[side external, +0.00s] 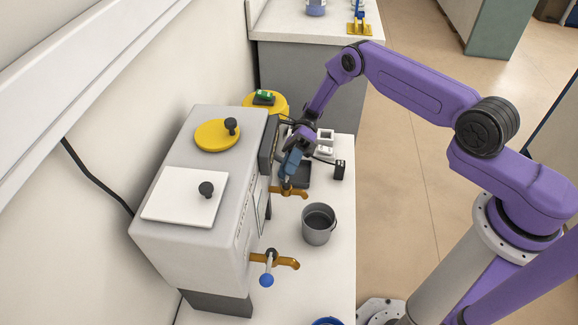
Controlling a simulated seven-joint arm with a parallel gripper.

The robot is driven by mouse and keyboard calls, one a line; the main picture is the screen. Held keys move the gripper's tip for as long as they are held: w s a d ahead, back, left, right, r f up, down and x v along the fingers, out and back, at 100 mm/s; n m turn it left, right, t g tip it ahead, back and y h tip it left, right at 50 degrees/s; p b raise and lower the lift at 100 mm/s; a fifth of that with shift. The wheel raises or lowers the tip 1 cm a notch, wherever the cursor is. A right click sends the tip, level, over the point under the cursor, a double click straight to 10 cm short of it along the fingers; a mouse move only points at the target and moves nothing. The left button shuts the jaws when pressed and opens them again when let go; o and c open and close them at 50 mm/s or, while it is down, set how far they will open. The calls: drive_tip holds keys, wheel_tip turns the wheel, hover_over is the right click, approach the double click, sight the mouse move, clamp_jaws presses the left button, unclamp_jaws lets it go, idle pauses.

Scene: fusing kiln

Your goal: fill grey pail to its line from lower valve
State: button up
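The grey pail (319,226) stands upright on the white counter, to the right of the grey cabinet. Its inside looks dark, and I cannot make out a line or a water level. One brass valve (288,262) with a blue-tipped handle sticks out of the cabinet's near end. Another brass valve (294,192) sticks out farther back, behind and left of the pail. I cannot tell which is lower. My gripper (287,180) is right at the farther valve, hiding its handle. Its fingers are too small to show whether they are open or touching.
The cabinet (190,255) has a yellow round lid (212,136) and a white square lid (180,194), each with a black knob. Small white items (325,143) and a black block (340,170) stand behind the pail. A blue rim (328,322) shows at the bottom edge.

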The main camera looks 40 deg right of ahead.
drive_tip(key=o, duration=0.4)
drive_tip(key=shift+c, duration=0.2)
drive_tip(key=shift+w, duration=0.1)
drive_tip(key=v, duration=1.2)
drive_tip(key=shift+a, duration=0.1)
